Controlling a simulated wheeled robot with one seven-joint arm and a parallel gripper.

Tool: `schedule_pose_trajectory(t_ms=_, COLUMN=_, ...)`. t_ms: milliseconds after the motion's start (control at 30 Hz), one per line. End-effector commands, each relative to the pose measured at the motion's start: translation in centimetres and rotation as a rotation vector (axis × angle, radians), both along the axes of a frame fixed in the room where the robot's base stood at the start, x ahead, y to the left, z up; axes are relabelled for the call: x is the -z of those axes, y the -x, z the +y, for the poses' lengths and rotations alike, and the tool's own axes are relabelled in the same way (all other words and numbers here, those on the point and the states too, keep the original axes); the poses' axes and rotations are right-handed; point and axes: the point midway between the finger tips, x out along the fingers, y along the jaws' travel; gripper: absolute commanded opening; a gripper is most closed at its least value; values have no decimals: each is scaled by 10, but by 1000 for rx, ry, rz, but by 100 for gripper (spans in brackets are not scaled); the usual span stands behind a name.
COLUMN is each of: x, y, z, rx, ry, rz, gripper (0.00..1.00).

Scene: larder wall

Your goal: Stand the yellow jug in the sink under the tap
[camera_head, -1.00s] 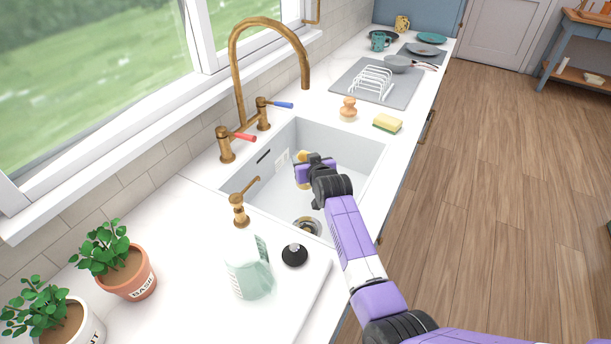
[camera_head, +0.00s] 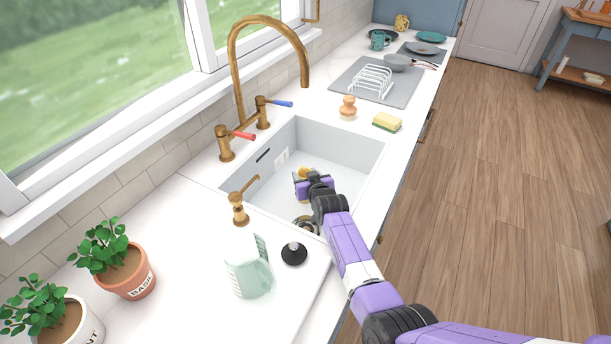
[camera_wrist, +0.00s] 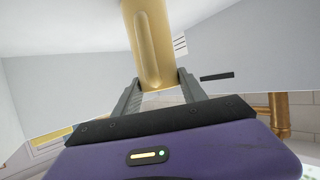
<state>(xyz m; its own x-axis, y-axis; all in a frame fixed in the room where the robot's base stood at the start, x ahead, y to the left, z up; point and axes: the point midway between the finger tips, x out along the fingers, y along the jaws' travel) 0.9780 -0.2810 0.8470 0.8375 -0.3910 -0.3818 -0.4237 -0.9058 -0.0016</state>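The yellow jug (camera_head: 303,173) is inside the white sink (camera_head: 345,148), mostly hidden behind my gripper (camera_head: 306,181) in the head view. In the wrist view, the jug (camera_wrist: 150,45) sits between the two fingers of my gripper (camera_wrist: 160,82), which appear closed against its sides. I cannot see its base or tell whether it touches the sink floor. The brass tap (camera_head: 270,25) arches from the back edge, its spout end above the sink's far part.
A brass soap dispenser (camera_head: 239,210) stands by the near sink edge. A wooden brush (camera_head: 348,108) and sponge (camera_head: 387,122) lie beyond the sink. The sink walls are close around my gripper.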

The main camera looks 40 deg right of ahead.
Motion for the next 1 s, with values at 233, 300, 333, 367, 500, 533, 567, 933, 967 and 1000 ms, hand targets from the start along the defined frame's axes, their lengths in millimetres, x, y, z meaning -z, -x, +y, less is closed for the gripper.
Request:
schedule_pose_trajectory(t_ms=233, x=1, y=0, z=0, rx=0, ry=0, rz=1, gripper=71)
schedule_pose_trajectory(t_ms=300, x=1, y=0, z=0, rx=0, ry=0, rz=1, gripper=71)
schedule_pose_trajectory(t_ms=333, x=0, y=0, z=0, rx=0, ry=0, rz=1, gripper=71)
schedule_pose_trajectory(t_ms=367, x=0, y=0, z=0, rx=0, ry=0, rz=1, gripper=71)
schedule_pose_trajectory(t_ms=500, x=-4, y=0, z=0, rx=0, ry=0, rz=1, gripper=71)
schedule_pose_trajectory(t_ms=533, x=-3, y=2, z=1, rx=0, ry=0, rz=1, gripper=71)
schedule_pose_trajectory(t_ms=567, x=-3, y=4, z=2, rx=-2, ry=1, rz=2, gripper=71)
schedule_pose_trajectory(t_ms=933, x=-21, y=43, z=21, rx=-2, ry=2, rz=2, gripper=71)
schedule_pose_trajectory(t_ms=967, x=-23, y=46, z=22, rx=-2, ry=3, rz=0, gripper=71)
schedule_pose_trajectory(t_ms=1000, x=-24, y=50, z=23, rx=-2, ry=3, rz=2, gripper=71)
